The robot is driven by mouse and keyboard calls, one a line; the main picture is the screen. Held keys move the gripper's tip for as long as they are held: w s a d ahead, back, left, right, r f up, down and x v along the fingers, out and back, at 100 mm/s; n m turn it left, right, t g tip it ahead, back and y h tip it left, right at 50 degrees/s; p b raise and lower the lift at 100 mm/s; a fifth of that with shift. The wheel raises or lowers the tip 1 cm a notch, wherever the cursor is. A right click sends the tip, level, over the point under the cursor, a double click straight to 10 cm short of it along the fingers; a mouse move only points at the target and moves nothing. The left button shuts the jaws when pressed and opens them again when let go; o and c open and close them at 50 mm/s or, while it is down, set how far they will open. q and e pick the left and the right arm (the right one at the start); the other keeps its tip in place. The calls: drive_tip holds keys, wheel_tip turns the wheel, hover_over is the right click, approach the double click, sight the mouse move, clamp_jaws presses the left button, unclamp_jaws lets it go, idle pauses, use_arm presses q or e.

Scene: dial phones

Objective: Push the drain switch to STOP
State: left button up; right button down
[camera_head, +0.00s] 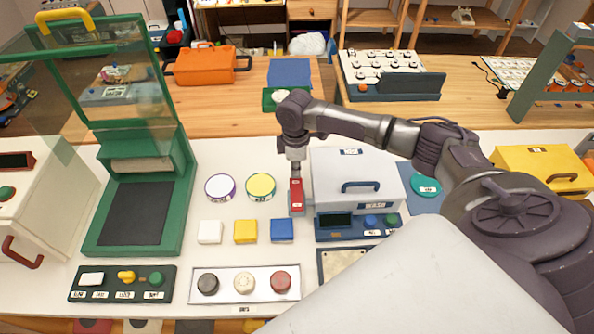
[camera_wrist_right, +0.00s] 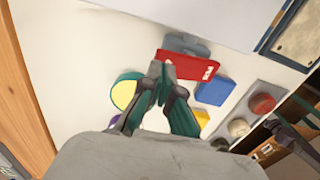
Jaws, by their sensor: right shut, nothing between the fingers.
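A red switch (camera_head: 297,197) with small white lettering stands on a grey-blue base at the left side of the white wash box (camera_head: 352,173). Its lettering is too small to read. My right gripper (camera_head: 296,173) is shut and empty, pointing down at the far end of the switch. In the right wrist view the closed fingertips (camera_wrist_right: 161,72) meet the edge of the red switch (camera_wrist_right: 190,66) in the picture; I cannot tell whether they touch it. The grey-blue base (camera_wrist_right: 184,42) shows beyond it. My left gripper is not in view.
Blue (camera_head: 282,230), yellow (camera_head: 245,231) and white (camera_head: 210,232) blocks lie left of the switch. Two round discs lie behind them, including a yellow one (camera_head: 261,186). A tray with three knobs (camera_head: 244,284) is in front. A green-framed press (camera_head: 140,205) stands left.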

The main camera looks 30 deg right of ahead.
drive_tip(key=shift+f+b, duration=0.4)
drive_tip(key=shift+f, duration=1.15)
drive_tip(key=shift+r, duration=0.15)
wheel_tip(320, 180, up, 4)
drive_tip(key=p, duration=0.4)
idle(0.4)
